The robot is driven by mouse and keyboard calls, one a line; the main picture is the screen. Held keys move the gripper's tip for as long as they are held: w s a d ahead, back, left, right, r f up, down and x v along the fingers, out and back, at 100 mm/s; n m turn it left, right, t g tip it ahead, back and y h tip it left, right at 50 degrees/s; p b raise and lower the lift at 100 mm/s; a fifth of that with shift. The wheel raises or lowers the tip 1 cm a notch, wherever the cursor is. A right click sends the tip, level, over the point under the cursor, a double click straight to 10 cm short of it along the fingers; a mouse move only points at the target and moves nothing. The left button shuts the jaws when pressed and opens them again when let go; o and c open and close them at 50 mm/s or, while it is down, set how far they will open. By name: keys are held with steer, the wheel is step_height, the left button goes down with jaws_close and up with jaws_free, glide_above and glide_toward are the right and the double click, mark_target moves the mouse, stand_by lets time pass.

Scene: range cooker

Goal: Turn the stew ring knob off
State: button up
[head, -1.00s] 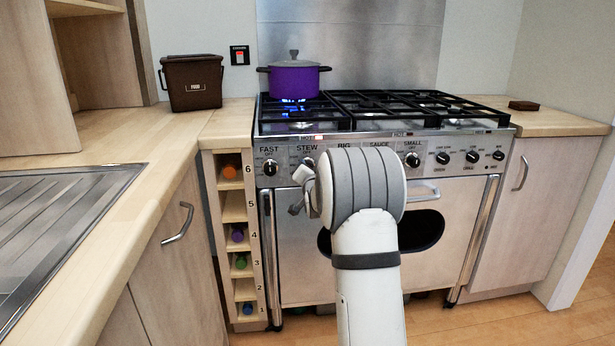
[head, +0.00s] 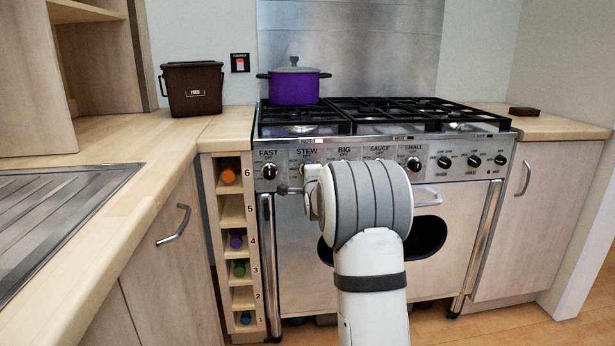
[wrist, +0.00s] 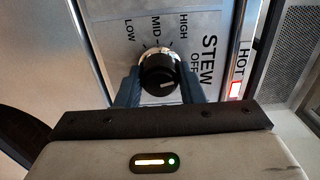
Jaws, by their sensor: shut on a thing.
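The stew ring knob (wrist: 160,76) is black with a silver rim and sits below the STEW label. Its white mark points toward the OFF side of the dial. My gripper (wrist: 158,82) is shut on the knob, one dark finger on each side of it. In the head view my gripper (head: 309,188) is at the cooker's control panel (head: 345,153) below STEW, and my wrist hides part of the panel. The purple pot (head: 293,88) with a grey lid stands on the back left ring, and no flame shows under it.
The FAST knob (head: 269,171) is just left of my gripper; the SMALL knob (head: 413,164) and others are to the right. An oven door handle (head: 427,197) lies below the panel.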

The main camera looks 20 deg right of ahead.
steer(key=shift+r+m, duration=0.15)
steer(key=shift+m, duration=1.05)
steer(key=o, duration=0.9)
steer(key=shift+o, duration=0.4)
steer(key=shift+w+f, duration=0.1)
steer(key=shift+f, duration=0.1)
steer(key=p+v, duration=0.1)
steer(key=v, duration=0.7)
steer(key=shift+r+p, duration=0.15)
steer(key=shift+p, duration=0.15)
